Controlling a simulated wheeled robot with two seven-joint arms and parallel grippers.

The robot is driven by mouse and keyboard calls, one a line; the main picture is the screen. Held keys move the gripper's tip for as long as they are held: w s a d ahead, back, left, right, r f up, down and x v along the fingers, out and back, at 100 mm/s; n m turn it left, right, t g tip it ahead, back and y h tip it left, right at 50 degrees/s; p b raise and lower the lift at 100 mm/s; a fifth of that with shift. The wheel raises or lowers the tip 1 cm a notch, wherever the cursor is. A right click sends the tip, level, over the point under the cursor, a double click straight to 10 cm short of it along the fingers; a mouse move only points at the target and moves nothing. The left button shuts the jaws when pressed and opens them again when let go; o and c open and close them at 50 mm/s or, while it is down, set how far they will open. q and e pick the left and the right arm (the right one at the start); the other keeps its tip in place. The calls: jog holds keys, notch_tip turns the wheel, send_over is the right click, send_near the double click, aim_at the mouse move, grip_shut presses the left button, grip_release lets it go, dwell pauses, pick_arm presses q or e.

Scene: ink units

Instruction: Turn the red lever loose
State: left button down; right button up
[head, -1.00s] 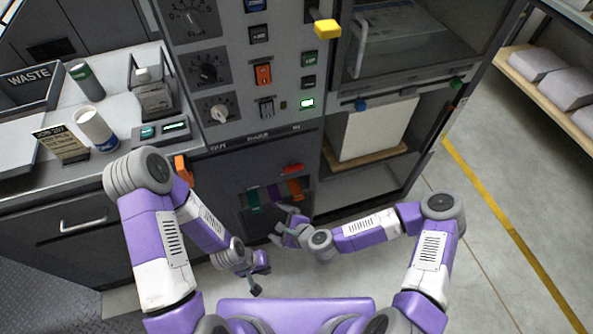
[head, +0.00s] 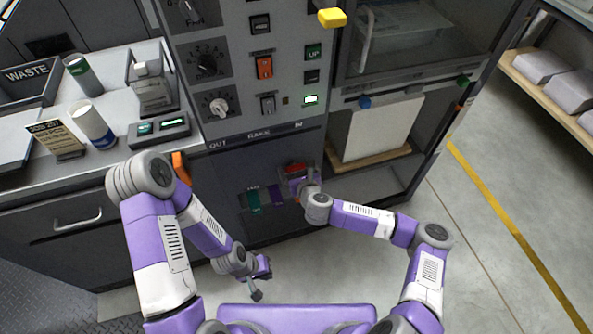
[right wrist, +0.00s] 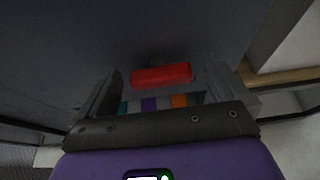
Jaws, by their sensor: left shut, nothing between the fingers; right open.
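The red lever (head: 294,168) is a short red bar on the dark lower front of the machine, above the coloured ink units. It also shows in the right wrist view (right wrist: 161,75), lying level across the panel. My right gripper (head: 298,180) is open in front of the lever and partly hides it in the head view. In the wrist view the lever lies between the two spread fingers, near their tips; I cannot tell whether they touch it. My left gripper (head: 262,278) is shut and empty, low in front of the machine.
Below the lever are a green unit (head: 253,200), a purple unit (head: 277,195) and an orange one (right wrist: 180,100). An open bay with a white block (head: 378,130) is to the right. A counter with a white cup (head: 93,124) is at left. Floor at right is clear.

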jog(key=shift+w+a, duration=0.1)
jog(key=shift+w, duration=0.1)
jog(key=shift+c, duration=0.2)
jog(key=c, duration=1)
